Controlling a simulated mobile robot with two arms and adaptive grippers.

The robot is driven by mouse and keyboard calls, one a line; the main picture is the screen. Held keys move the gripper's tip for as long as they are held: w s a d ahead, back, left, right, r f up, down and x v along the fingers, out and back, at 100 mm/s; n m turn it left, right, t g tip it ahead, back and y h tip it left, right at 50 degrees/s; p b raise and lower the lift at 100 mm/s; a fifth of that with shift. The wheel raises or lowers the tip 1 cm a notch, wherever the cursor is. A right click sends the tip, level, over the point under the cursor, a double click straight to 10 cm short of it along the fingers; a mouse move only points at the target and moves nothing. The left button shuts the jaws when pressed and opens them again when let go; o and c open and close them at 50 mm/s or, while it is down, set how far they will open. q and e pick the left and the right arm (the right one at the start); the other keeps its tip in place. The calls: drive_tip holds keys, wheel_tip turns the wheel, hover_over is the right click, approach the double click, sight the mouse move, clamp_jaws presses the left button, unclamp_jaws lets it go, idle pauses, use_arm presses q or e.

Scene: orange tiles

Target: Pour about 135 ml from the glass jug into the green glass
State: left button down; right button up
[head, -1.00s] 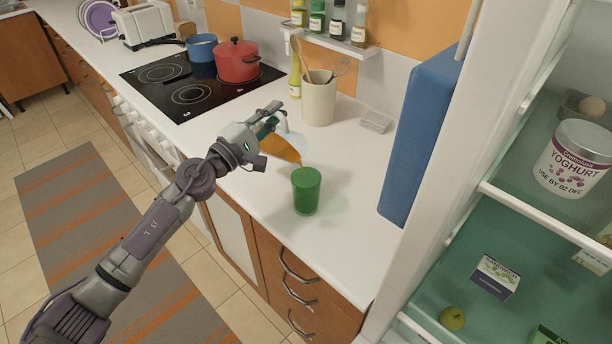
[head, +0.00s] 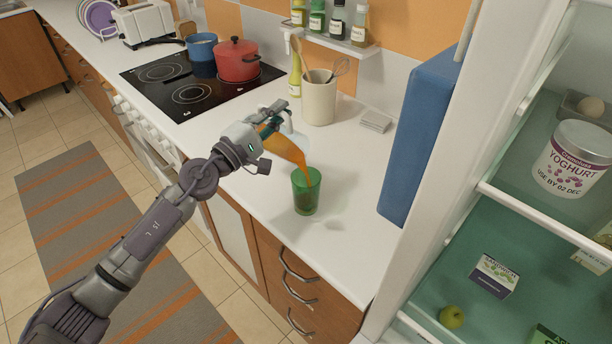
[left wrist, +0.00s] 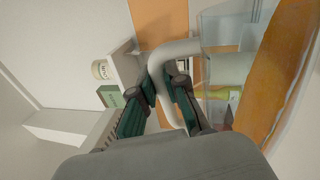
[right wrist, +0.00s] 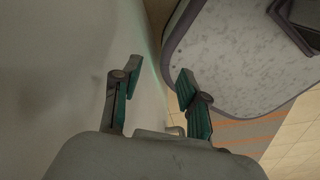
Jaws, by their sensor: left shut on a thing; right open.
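The glass jug (head: 287,148) is tilted steeply in the head view, with orange liquid in it and its lip at the green glass's rim. Orange liquid runs from the lip into the glass. My left gripper (head: 272,121) is shut on the jug's handle (left wrist: 170,62), which shows between the fingers in the left wrist view; the jug's orange contents (left wrist: 285,95) show at its right. The green glass (head: 306,193) stands upright on the counter; its level is hard to read. My right gripper (right wrist: 154,85) is open and empty in the right wrist view.
A utensil crock (head: 318,100) stands behind the jug on the white counter (head: 340,240). A stove with a red pot (head: 237,62) is to the left. A blue panel (head: 420,140) and the open fridge with a yoghurt tub (head: 572,160) are at the right.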

use_arm(q)
drive_tip(key=shift+r+m, duration=0.15)
drive_tip(key=shift+m, duration=0.15)
idle(0.5)
drive_tip(key=shift+s+d+r+m+g+h, duration=0.2)
drive_tip(key=shift+s+d+m+g+h, duration=0.1)
drive_tip(key=shift+m, duration=0.2)
idle(1.0)
drive_tip(key=w+a+f+n, duration=0.1)
drive_tip(key=n, duration=0.1)
drive_tip(key=w+a+f+n+t+y+b, duration=0.1)
drive_tip(key=w+a+n, duration=0.1)
drive_tip(key=shift+w+a+f+n, duration=0.3)
drive_tip(key=shift+f+n, duration=0.15)
drive_tip(key=shift+n, duration=0.15)
drive_tip(key=shift+a+f+n, duration=0.15)
drive_tip(key=shift+n, duration=0.35)
idle(0.7)
drive_tip(key=shift+w+f, duration=0.1)
